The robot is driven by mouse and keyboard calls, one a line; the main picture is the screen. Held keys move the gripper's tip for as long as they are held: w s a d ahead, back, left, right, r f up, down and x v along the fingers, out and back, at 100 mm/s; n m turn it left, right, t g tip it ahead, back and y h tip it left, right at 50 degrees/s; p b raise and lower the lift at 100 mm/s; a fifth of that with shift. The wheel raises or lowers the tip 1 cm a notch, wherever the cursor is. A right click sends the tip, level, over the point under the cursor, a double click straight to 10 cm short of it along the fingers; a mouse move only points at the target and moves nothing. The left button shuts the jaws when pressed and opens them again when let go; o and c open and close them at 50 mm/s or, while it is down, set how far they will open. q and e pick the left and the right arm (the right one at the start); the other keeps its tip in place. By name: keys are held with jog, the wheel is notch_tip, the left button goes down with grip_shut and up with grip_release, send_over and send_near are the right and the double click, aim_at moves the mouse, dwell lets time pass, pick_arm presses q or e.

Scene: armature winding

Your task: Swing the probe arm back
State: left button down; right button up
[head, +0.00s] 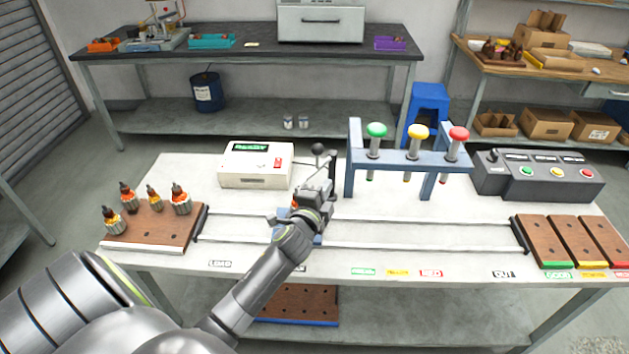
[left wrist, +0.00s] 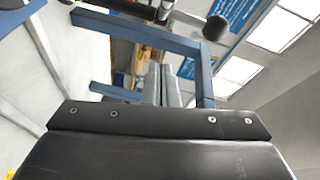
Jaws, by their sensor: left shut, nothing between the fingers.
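The probe arm is a dark lever with a black ball knob (head: 318,149), beside the white tester box (head: 243,180) at the middle of the bench. Its post (head: 332,172) stands just behind my left gripper. My left gripper (head: 326,186) is shut and empty, close in front of the probe arm; the arm hides part of it. In the left wrist view the two fingers (left wrist: 163,84) are together, and the black ball (left wrist: 216,27) is beyond them, up and right, apart from them. A blue carriage on the rails (head: 279,237) is mostly hidden under my wrist. My right gripper is not in view.
A blue frame (head: 352,170) with green, yellow and red plungers stands right of the gripper. A wooden tray (head: 150,240) with several armatures is at left. A button panel (head: 490,184) and wooden trays (head: 541,241) are at right.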

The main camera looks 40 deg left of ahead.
pick_arm(q)
jog(key=a, duration=0.1)
jog(key=w+a, duration=0.1)
jog(key=a, duration=0.2)
jog(key=shift+w+a+f, duration=0.1)
jog(key=shift+w+f, duration=0.1)
jog(key=shift+f, duration=0.2)
